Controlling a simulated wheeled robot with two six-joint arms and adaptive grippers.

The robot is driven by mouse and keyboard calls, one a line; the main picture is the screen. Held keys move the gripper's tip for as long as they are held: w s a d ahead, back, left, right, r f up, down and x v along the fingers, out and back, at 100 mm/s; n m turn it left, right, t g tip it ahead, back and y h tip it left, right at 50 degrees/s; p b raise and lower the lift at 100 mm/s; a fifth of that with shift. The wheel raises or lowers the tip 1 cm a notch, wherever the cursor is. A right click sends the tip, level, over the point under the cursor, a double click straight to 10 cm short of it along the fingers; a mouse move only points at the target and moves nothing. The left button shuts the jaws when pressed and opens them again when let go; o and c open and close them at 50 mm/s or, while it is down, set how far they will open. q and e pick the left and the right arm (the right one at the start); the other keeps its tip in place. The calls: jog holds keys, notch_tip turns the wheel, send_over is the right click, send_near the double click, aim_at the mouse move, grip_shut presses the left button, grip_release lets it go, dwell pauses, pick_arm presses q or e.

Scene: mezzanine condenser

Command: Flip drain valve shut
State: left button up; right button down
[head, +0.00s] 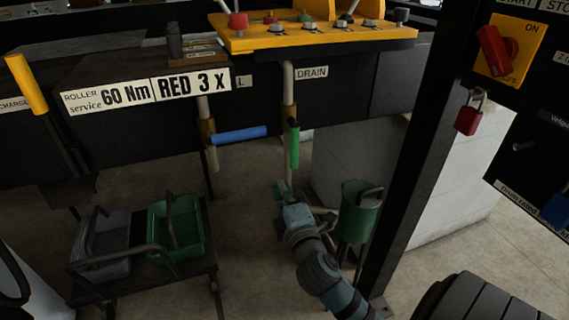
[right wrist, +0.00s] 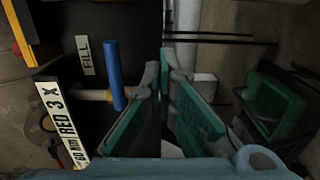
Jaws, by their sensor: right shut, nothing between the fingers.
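The drain valve has a brass body (head: 288,112) on a pale vertical pipe, below the DRAIN label (head: 311,72). Its green lever (head: 294,148) hangs straight down, in line with the pipe. My right gripper (head: 281,188) is below the lever's lower end, shut and empty. In the right wrist view its teal fingers (right wrist: 166,62) come together beside a pale pipe (right wrist: 185,20); I cannot make out the green lever there. My left gripper is not in view.
A blue lever (head: 239,135) sits crosswise on the pipe to the left and also shows in the right wrist view (right wrist: 114,75). A green bucket (head: 360,215) stands right of my arm. A cart with grey (head: 105,240) and green (head: 185,225) bins is at left. A dark post (head: 410,160) rises at right.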

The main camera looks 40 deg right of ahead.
aim_at(293, 144)
jog(key=shift+w, duration=0.15)
pick_arm(q)
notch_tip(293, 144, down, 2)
jog(key=shift+b, duration=1.05)
pick_arm(e)
jog(key=w+d, duration=0.7)
jog(key=w, duration=0.1)
jog(key=shift+w+d, duration=0.25)
jog(key=shift+d, duration=0.1)
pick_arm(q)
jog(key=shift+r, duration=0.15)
pick_arm(e)
jog(key=shift+f, duration=0.1)
pick_arm(q)
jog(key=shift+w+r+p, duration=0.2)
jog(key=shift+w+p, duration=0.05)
jog(key=shift+p, duration=0.1)
pick_arm(e)
jog(key=shift+s+d+n, duration=0.1)
jog(key=shift+d+n, duration=0.15)
jog(key=shift+n, duration=0.15)
